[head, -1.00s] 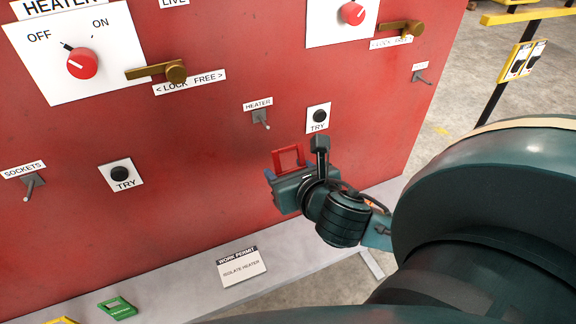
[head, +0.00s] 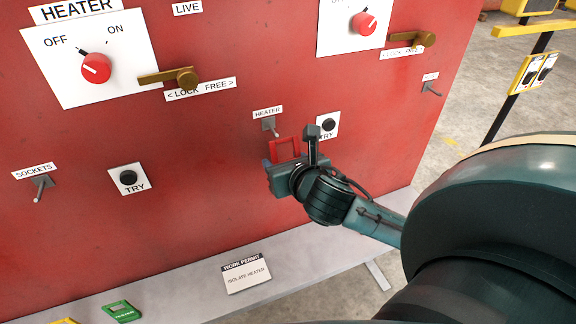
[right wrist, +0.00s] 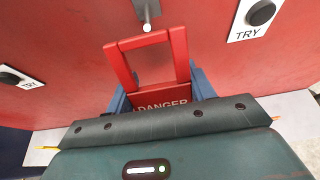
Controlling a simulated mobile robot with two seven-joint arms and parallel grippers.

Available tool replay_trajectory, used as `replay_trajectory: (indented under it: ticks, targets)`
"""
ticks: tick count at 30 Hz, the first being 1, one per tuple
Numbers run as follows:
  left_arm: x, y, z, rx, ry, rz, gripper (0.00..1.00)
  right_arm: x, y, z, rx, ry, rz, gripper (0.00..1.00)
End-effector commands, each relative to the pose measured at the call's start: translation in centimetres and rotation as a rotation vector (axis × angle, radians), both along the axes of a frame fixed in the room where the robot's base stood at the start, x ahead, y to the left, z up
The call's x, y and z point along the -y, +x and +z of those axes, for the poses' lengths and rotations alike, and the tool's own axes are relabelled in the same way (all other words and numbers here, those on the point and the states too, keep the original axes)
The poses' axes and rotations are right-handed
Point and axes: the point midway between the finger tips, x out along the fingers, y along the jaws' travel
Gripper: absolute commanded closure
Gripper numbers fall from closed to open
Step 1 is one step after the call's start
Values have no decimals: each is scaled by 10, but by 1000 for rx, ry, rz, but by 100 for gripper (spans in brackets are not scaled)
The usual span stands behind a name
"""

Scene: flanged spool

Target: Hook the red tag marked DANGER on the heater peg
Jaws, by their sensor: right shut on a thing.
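The red tag marked DANGER (right wrist: 163,103) has an open rectangular loop at its top and is held upright in my right gripper. Its loop also shows in the head view (head: 285,147). My right gripper (head: 283,166) is shut on the tag's lower part, with its blue fingers (right wrist: 163,92) on either side. The heater peg (head: 272,127) sticks out of the red panel under the HEATER label, just above the loop. In the right wrist view the peg (right wrist: 147,15) shows at the top edge of the loop; I cannot tell whether they touch. My left gripper is not in view.
The sockets peg (head: 42,187) and another peg (head: 431,88) stick out at left and right. TRY buttons (head: 128,178) and brass lock levers (head: 180,79) are on the panel. A work permit card (head: 246,275) and a green tag (head: 121,312) lie on the grey shelf (head: 190,284).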

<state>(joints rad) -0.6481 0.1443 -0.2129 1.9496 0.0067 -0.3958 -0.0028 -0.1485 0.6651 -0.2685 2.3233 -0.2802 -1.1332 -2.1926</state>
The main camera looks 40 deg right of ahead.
Motion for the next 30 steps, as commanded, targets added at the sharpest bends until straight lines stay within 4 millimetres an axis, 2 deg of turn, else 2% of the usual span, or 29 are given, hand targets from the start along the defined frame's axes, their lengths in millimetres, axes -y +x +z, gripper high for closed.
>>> replay_trajectory:
  ticks: [30]
  targets:
    - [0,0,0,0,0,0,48,13,56,-6,0,-1,2,72]
